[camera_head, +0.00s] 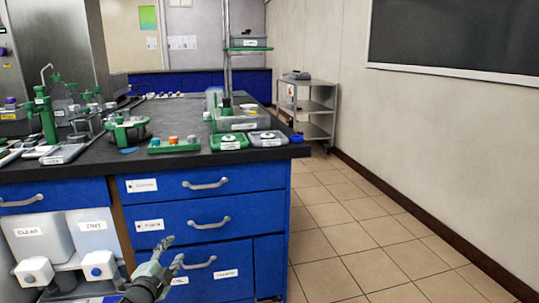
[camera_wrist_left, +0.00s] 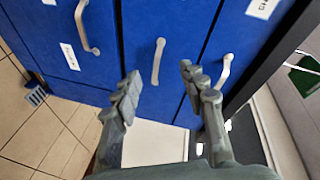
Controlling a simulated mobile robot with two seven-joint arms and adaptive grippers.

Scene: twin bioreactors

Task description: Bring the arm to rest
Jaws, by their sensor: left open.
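My left gripper (camera_head: 168,254) is low in the head view, in front of the blue drawers of the lab bench. In the left wrist view its two fingers (camera_wrist_left: 160,88) are spread apart with nothing between them. A blue drawer front with a grey handle (camera_wrist_left: 158,62) shows beyond the fingertips. I cannot tell the exact gap between fingers and drawer. My right gripper is in neither view.
The bench has a dark worktop (camera_head: 270,152) with bottles, trays and green racks. Two white containers (camera_head: 70,235) stand at lower left. A metal cart (camera_head: 308,108) stands behind at right. The tiled floor (camera_head: 370,235) right of the bench is clear.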

